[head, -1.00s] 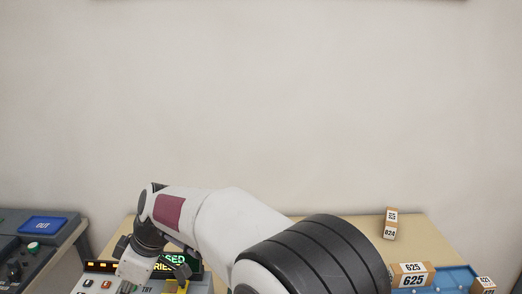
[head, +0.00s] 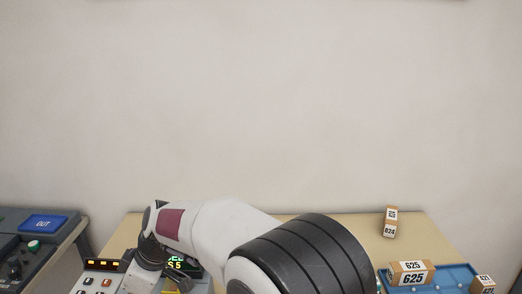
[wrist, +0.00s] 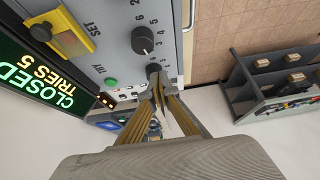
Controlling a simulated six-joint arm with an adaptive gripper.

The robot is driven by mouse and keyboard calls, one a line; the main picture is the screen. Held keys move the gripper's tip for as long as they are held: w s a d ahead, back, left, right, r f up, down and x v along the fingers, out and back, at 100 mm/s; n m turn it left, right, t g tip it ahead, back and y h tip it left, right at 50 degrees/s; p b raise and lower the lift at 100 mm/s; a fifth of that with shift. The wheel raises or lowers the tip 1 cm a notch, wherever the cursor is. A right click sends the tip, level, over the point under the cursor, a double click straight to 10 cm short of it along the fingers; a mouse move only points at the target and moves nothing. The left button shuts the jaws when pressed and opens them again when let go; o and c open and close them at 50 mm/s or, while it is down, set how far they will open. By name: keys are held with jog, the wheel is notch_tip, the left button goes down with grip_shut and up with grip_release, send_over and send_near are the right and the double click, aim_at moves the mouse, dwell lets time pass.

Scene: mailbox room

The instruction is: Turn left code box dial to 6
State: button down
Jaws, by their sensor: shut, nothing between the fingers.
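The code box panel (wrist: 125,50) fills the upper left of the wrist view. It carries a black dial with a white pointer mark (wrist: 145,40) and a second dark dial (wrist: 153,68) beside it, nearer my gripper. Numbers are printed around the dials. My gripper (wrist: 154,86) is shut and empty, with its fingertips at the second dial and covering part of it; I cannot tell whether they touch. Which number that dial points to is hidden. The green display (wrist: 45,75) reads CLOSED, TRIES 5. In the head view my arm hides the gripper and most of the box.
A green button (wrist: 111,82) and a yellow part (wrist: 60,30) sit on the box. In the head view, a console with a blue OUT plate (head: 43,223) stands at left. A 625 parcel (head: 410,272), a blue tray (head: 452,278) and a 624 parcel (head: 390,222) are at right.

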jog(key=shift+f, duration=1.55)
jog(key=shift+w+a, duration=0.1)
jog(key=shift+a, duration=0.15)
jog(key=shift+w+d, duration=0.15)
jog(key=shift+w, duration=0.5)
jog(key=shift+w+a, duration=0.2)
jog(key=shift+w, duration=0.2)
dwell(0.9)
jog(key=shift+w+d, duration=0.15)
jog(key=shift+d, duration=0.3)
jog(key=shift+r, duration=0.15)
dwell(0.3)
jog(key=shift+r, duration=2.85)
jog(key=shift+m, duration=0.3)
